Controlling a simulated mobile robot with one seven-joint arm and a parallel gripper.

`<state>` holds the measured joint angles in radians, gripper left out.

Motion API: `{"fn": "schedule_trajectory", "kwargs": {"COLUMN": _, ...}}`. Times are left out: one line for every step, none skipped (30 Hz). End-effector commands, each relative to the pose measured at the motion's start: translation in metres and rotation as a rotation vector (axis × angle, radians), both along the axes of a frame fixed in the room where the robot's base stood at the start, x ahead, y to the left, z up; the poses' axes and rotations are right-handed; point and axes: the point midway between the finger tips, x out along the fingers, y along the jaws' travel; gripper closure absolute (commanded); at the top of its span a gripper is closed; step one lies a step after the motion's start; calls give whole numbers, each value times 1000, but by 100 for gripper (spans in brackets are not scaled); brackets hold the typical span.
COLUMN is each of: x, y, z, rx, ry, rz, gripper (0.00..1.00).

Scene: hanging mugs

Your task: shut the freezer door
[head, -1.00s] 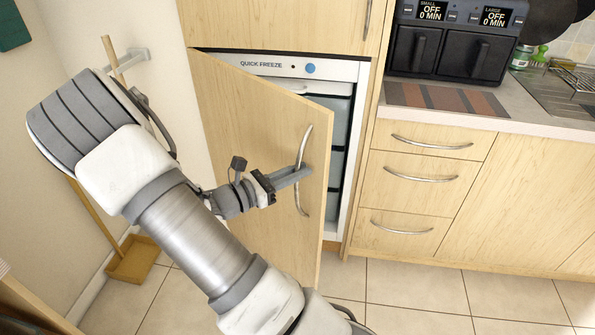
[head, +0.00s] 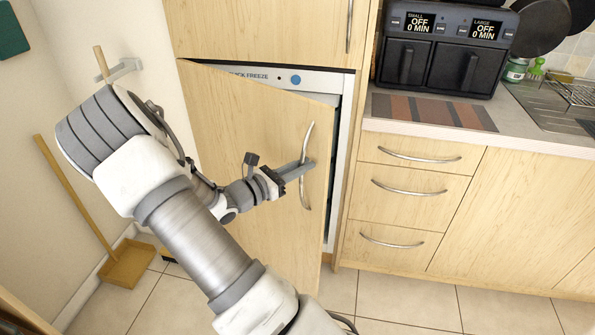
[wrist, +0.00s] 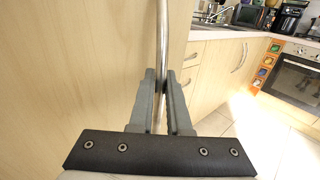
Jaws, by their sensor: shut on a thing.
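The freezer door (head: 247,123) is a pale wood panel, hinged on the left and standing partly open. The white freezer front (head: 318,82) with a blue button shows above it, and a narrow strip of the interior shows along its right edge. The curved metal door handle (head: 306,184) runs upright near the door's free edge. My gripper (head: 308,166) is shut on this handle. In the wrist view the handle (wrist: 162,38) passes between the two grey fingers (wrist: 160,90), with the door (wrist: 75,70) filling the left side.
Drawers (head: 405,196) and a counter (head: 470,125) with a black two-basket fryer (head: 440,50) stand to the right. A broom (head: 75,195) and dustpan (head: 127,262) lean by the left wall. Tiled floor (head: 400,295) is clear in front of the drawers.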

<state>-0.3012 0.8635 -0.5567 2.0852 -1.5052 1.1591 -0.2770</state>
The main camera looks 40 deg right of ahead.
Motion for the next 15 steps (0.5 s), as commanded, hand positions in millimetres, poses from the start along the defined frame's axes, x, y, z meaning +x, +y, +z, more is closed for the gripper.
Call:
{"fn": "schedule_trajectory", "kwargs": {"x": 1, "y": -6, "z": 0, "rx": 0, "ry": 0, "rz": -5, "gripper": 100}}
{"fn": "schedule_trajectory", "kwargs": {"x": 2, "y": -9, "z": 0, "rx": 0, "ry": 0, "rz": -6, "gripper": 100}}
{"fn": "schedule_trajectory", "kwargs": {"x": 2, "y": -13, "z": -1, "rx": -1, "ry": 1, "rz": -8, "gripper": 100}}
{"fn": "schedule_trajectory", "kwargs": {"x": 3, "y": -17, "z": -1, "rx": -1, "ry": 1, "rz": -9, "gripper": 100}}
{"fn": "schedule_trajectory", "kwargs": {"x": 4, "y": -20, "z": -1, "rx": 0, "ry": 1, "rz": -9, "gripper": 100}}
{"fn": "schedule_trajectory", "kwargs": {"x": 6, "y": -25, "z": -1, "rx": 0, "ry": 1, "rz": -10, "gripper": 100}}
{"fn": "schedule_trajectory", "kwargs": {"x": 7, "y": -29, "z": -1, "rx": 0, "ry": 1, "rz": -10, "gripper": 100}}
{"fn": "schedule_trajectory", "kwargs": {"x": 7, "y": -33, "z": -1, "rx": 0, "ry": 2, "rz": -11, "gripper": 100}}
{"fn": "schedule_trajectory", "kwargs": {"x": 9, "y": -38, "z": 0, "rx": -1, "ry": 1, "rz": -12, "gripper": 100}}
{"fn": "schedule_trajectory", "kwargs": {"x": 10, "y": -42, "z": 0, "rx": -1, "ry": 0, "rz": -12, "gripper": 100}}
{"fn": "schedule_trajectory", "kwargs": {"x": 11, "y": -47, "z": -1, "rx": -1, "ry": 1, "rz": -13, "gripper": 100}}
{"fn": "schedule_trajectory", "kwargs": {"x": 12, "y": -53, "z": -1, "rx": 0, "ry": 1, "rz": -13, "gripper": 100}}
{"fn": "schedule_trajectory", "kwargs": {"x": 14, "y": -58, "z": -1, "rx": -1, "ry": 1, "rz": -13, "gripper": 100}}
{"fn": "schedule_trajectory", "kwargs": {"x": 16, "y": -64, "z": -1, "rx": -1, "ry": 0, "rz": -13, "gripper": 100}}
{"fn": "schedule_trajectory", "kwargs": {"x": 17, "y": -72, "z": -1, "rx": -1, "ry": 0, "rz": -14, "gripper": 100}}
